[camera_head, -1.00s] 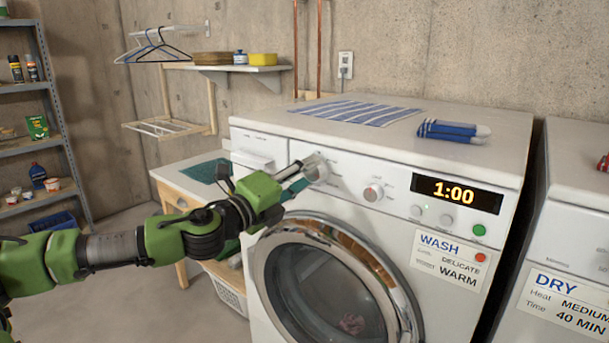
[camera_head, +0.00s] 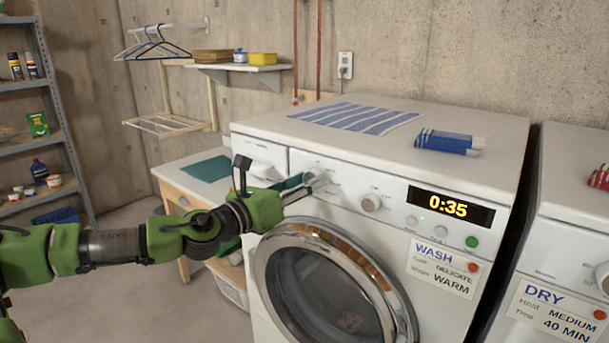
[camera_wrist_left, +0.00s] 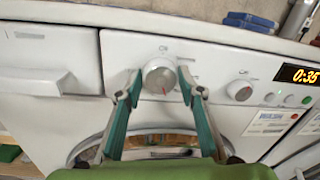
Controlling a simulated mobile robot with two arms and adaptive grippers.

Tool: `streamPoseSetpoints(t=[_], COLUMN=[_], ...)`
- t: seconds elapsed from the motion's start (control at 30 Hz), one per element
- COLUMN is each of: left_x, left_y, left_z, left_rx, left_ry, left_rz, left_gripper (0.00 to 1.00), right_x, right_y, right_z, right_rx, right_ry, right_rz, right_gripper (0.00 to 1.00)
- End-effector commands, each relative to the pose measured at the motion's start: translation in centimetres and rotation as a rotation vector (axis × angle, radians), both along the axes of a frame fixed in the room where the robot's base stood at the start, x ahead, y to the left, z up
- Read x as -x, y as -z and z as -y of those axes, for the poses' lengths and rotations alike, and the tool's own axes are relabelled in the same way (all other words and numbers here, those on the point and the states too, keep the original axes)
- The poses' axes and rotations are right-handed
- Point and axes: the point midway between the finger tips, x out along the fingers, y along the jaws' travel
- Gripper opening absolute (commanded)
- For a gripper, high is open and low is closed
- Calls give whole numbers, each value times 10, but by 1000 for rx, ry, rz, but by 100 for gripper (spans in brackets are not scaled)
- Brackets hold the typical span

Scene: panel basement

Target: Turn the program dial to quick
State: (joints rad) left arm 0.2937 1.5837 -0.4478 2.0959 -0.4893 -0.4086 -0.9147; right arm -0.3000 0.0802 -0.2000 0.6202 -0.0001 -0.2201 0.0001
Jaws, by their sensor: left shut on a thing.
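The white program dial (camera_head: 314,173) sits on the washer's front panel, left of a second dial. In the left wrist view the round dial (camera_wrist_left: 158,78) shows a red pointer line, pointing downward; the small labels around it are too blurred to read. My left gripper (camera_head: 311,184) reaches in from the left, and its teal fingers are shut on the dial, one on each side. The fingers also show in the wrist view (camera_wrist_left: 159,85). The washer's display (camera_head: 450,204) reads 0:35. My right gripper is not in view.
A second dial (camera_head: 372,201), small buttons and a green button (camera_head: 472,242) are to the right. The round door (camera_head: 335,290) is below. A striped cloth (camera_head: 357,117) and a blue-and-white item (camera_head: 450,141) lie on top. A dryer (camera_head: 575,190) stands at right.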

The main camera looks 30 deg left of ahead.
Motion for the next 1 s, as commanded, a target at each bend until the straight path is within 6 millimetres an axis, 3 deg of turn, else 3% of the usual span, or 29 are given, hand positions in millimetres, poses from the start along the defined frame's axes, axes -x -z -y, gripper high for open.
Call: streamPoseSetpoints(t=[0.2,0.5,1.0], left_x=[0,0,0], left_y=[-1,0,2], left_z=[1,2,2], left_rx=[-178,-342,-410], left_ry=[2,2,2], left_rz=[8,22,28], left_gripper=[14,14,14], right_x=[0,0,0], right_y=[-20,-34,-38], right_z=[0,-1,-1], right_rx=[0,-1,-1], right_ry=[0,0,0], right_rz=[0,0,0], right_gripper=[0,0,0])
